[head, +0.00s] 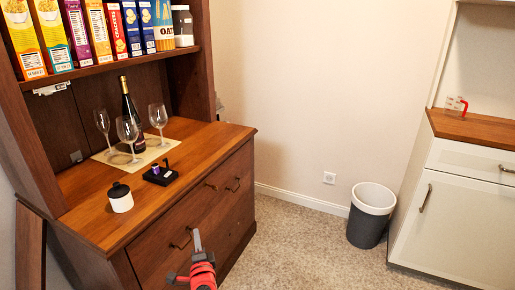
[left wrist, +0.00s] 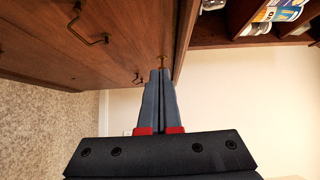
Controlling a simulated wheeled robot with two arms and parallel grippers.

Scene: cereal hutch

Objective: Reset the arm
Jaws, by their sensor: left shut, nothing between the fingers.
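My left gripper (head: 197,241) shows at the bottom centre of the head view, in front of the hutch's drawers. Its grey fingers (left wrist: 160,75) are together and empty in the left wrist view. They point along the brown drawer fronts, and no contact with a handle can be made out. My right gripper is in neither view.
The wooden hutch (head: 225,135) holds cereal boxes (head: 100,30), wine glasses, a dark bottle (head: 131,115), a white jar (head: 120,198) and a small black stand (head: 161,174). A waste bin (head: 367,228) stands near a white cabinet (head: 455,225). The carpet between is clear.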

